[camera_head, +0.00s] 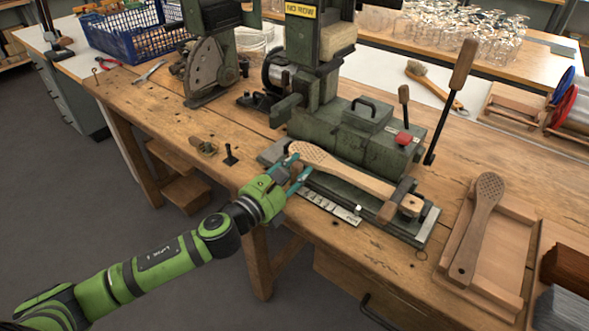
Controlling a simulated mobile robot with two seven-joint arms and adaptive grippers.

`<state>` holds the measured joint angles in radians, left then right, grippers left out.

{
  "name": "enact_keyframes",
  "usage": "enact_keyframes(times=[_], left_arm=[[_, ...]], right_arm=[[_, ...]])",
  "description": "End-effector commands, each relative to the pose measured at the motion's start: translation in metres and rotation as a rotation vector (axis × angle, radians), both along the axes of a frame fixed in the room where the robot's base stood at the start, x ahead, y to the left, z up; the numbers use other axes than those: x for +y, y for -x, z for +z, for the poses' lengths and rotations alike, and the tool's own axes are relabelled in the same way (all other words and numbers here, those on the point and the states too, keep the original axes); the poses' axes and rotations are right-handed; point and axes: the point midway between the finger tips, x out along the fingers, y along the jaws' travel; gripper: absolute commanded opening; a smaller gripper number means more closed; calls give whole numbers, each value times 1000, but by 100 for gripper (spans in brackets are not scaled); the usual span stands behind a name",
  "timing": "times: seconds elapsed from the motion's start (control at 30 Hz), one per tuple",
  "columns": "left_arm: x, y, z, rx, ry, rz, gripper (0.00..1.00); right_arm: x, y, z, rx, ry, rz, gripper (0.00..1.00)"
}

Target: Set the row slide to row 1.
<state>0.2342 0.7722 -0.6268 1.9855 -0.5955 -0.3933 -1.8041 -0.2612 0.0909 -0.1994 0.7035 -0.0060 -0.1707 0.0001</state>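The green tufting machine (345,135) stands on the bench, with a yellow sign (300,10) that reads "NO ROW". On its front slide (425,228) lies a wooden brush blank (345,173), its drilled head to the left and its handle end at a wooden clamp block (392,205). A pale scale strip (330,207) with dark marks runs along the front; its marks are too small to read. My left gripper (294,178) is at the slide's left end, below the brush head. Its teal fingers stand apart around a small brown knob; whether they grip it I cannot tell. My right gripper is not visible.
A wooden tray (512,262) with another drilled brush (476,230) lies at the right. An upright wooden-handled lever (460,70) rises beside the machine. A blue crate (125,32) and glasses stand behind. The front left of the bench is mostly clear.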

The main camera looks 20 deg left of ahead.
Motion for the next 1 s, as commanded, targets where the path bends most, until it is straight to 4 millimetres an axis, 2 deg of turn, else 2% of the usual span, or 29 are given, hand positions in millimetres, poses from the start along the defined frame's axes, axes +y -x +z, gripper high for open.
enact_keyframes(times=[0.1, 0.3, 0.4, 0.6, 0.7, 0.73, 1.0], left_arm=[[3, -1, 0, -1, -2, 1, 0], [35, -13, -2, -1, -6, 5, 0], [44, -16, -1, 0, -4, 3, 0], [45, -16, 0, 0, 0, 1, 0], [45, -16, 0, 0, 0, 1, 0], [45, -16, 0, 0, 0, 1, 43], [44, -16, 0, 0, 0, 0, 43]], right_arm=[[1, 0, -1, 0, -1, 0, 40], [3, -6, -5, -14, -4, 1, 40], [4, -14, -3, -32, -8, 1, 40], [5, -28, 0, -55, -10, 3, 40], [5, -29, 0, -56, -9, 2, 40], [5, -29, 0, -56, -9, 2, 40], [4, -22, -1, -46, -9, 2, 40]])
